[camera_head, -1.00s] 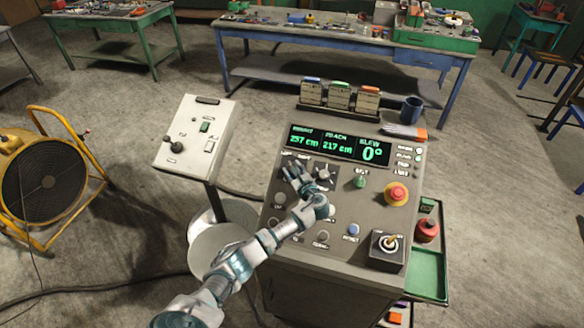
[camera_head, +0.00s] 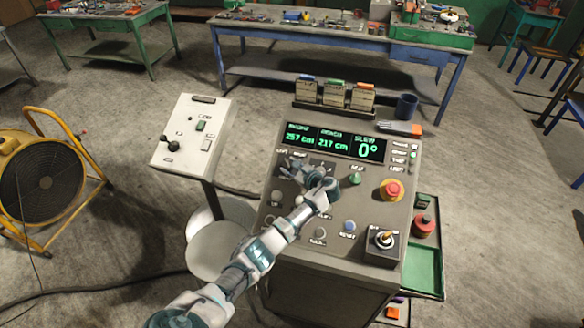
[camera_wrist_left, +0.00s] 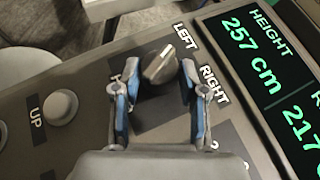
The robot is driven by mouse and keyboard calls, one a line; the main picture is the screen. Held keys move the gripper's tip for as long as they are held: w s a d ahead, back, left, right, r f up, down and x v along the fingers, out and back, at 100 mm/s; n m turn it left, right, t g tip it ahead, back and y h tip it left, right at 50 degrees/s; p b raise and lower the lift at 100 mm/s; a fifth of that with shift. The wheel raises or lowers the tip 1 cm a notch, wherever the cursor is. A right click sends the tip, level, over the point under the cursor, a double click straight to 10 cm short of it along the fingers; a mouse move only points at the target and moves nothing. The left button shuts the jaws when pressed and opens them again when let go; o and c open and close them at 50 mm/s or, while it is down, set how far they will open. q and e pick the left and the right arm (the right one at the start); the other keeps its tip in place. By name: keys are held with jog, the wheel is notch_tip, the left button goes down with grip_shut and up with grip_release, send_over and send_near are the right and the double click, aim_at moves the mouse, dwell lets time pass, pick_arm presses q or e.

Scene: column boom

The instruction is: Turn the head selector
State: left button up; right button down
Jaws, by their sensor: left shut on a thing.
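The head selector is a grey knob (camera_wrist_left: 160,66) on a dark plate, with the words LEFT and RIGHT beside it in the left wrist view. Its ridge slants toward the LEFT label. My left gripper (camera_wrist_left: 157,85) has one blue-padded finger on each side of the knob and is shut on it. In the head view my left gripper (camera_head: 293,167) is at the upper left of the console (camera_head: 345,215), below the display, and largely hides the selector there. My right gripper is not in view.
A second selector (camera_head: 322,170) sits just right of my gripper. A green display (camera_head: 330,143) is above. A green control (camera_head: 355,179), a red mushroom button (camera_head: 391,189) and a boxed lever (camera_head: 384,240) are farther right. A white pedestal panel (camera_head: 192,135) stands left.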

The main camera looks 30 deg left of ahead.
pick_arm(q)
jog(key=shift+a+r, duration=0.2)
jog(key=shift+r, duration=0.05)
jog(key=o, duration=1)
jog(key=shift+c, duration=0.2)
jog(key=shift+o, duration=0.9)
jog(key=shift+a+f, duration=0.2)
jog(key=shift+a, duration=0.05)
jog(key=v, duration=1.1)
jog(key=shift+d, duration=0.4)
jog(key=shift+a, duration=0.1)
